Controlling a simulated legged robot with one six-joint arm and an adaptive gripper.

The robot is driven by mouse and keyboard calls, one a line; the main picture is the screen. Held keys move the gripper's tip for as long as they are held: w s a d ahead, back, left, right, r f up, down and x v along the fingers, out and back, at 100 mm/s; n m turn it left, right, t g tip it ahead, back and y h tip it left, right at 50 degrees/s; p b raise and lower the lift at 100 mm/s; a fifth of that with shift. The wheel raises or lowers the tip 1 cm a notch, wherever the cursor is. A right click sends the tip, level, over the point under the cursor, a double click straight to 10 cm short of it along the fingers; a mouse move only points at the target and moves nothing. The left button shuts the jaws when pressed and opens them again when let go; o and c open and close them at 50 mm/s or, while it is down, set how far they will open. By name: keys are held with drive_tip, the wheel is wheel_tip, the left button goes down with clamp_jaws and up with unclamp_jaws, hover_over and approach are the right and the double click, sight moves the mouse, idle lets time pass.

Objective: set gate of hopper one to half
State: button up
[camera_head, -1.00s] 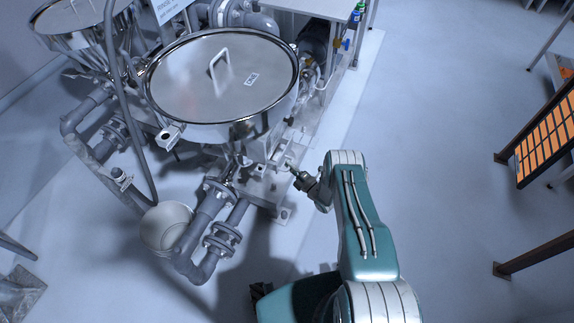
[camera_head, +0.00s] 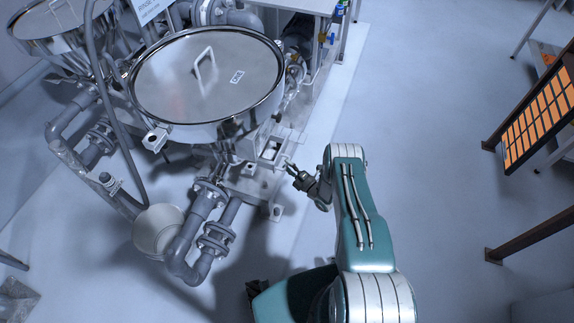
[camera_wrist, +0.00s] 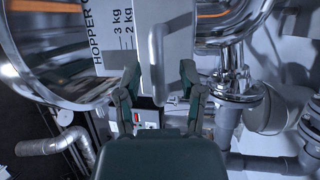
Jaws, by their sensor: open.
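Hopper one is a steel hopper with a round lid (camera_head: 208,78) marked ONE, in the upper left of the head view. In the wrist view its plate (camera_wrist: 112,40) reads HOPPER, with 3 kg and 2 kg marks. A grey upright bar handle (camera_wrist: 157,62) stands in front of that plate. My gripper (camera_head: 288,164) is open beside the hopper's lower right side. In the wrist view its two fingers (camera_wrist: 159,78) spread to either side of the bar. I cannot tell whether the bar is at fingertip depth. No finger is seen closed on it.
A white bucket (camera_head: 158,232) and grey pipes (camera_head: 200,225) stand below the hopper. A second hopper (camera_head: 60,18) is at the upper left. A brown-framed rack with orange panels (camera_head: 540,118) is at the right. The floor between is clear.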

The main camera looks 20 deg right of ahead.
drive_tip(key=v, duration=1.1)
drive_tip(key=shift+s+d, duration=0.15)
drive_tip(key=w+d+r+m+g+h, duration=0.2)
drive_tip(key=w+r+m+h, duration=0.15)
drive_tip(key=w+r, duration=0.75)
drive_tip(key=w+d+r+m+g+h, duration=0.1)
drive_tip(key=w+d+r+m+h, duration=0.2)
drive_tip(key=w+r, duration=0.8)
drive_tip(key=s+r+m+g+h, duration=0.1)
drive_tip(key=s+r+h, duration=0.15)
drive_tip(key=r, duration=0.55)
drive_tip(key=s+r+m+g+h, duration=0.1)
drive_tip(key=s+r+m, duration=0.15)
drive_tip(key=r, duration=0.45)
drive_tip(key=s+a+r+m+g+h, duration=0.1)
drive_tip(key=s+a+r+m, duration=0.25)
drive_tip(key=s+r, duration=0.45)
drive_tip(key=s+a+r+m+g+h, duration=0.1)
drive_tip(key=s+a+r+m+g, duration=0.2)
drive_tip(key=s+r, duration=0.55)
drive_tip(key=s+a+m+g, duration=0.1)
drive_tip(key=s+a+m, duration=0.2)
drive_tip(key=s, duration=0.9)
drive_tip(key=s+a+r+m+g+y, duration=0.1)
drive_tip(key=s+a+m, duration=0.3)
drive_tip(key=s, duration=0.8)
drive_tip(key=shift+s+a+g+y, duration=0.2)
drive_tip(key=shift+a+g+y, duration=0.1)
drive_tip(key=shift+a, duration=0.1)
